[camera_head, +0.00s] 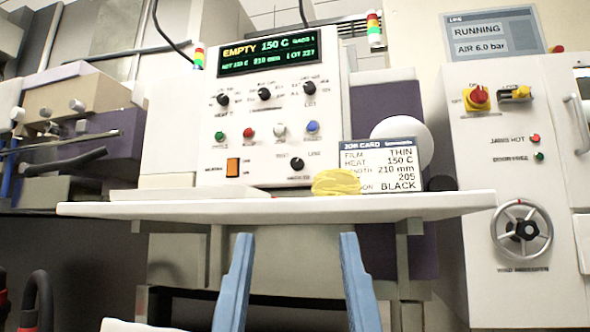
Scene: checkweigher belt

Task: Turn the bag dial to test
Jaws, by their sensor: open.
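The white control panel (222,150) stands behind the shelf, at the upper middle. It carries three black dials in its upper part: a left dial (222,99), a middle dial (264,94) and a right dial (309,88). A fourth black dial (297,164) sits low on the panel, just above the shelf. The small labels are too blurred to tell which is the bag dial or where each points. My gripper (296,237) shows as two blue fingers at the bottom, apart and empty, below the shelf edge in the picture and touching no dial.
A white shelf (270,208) crosses in front of the panel. It bears a yellow bundle (336,182), a job card (383,168) and a flat white slab (188,194). A green-lettered display (268,51) tops the panel. A cabinet with a handwheel (522,230) stands right.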

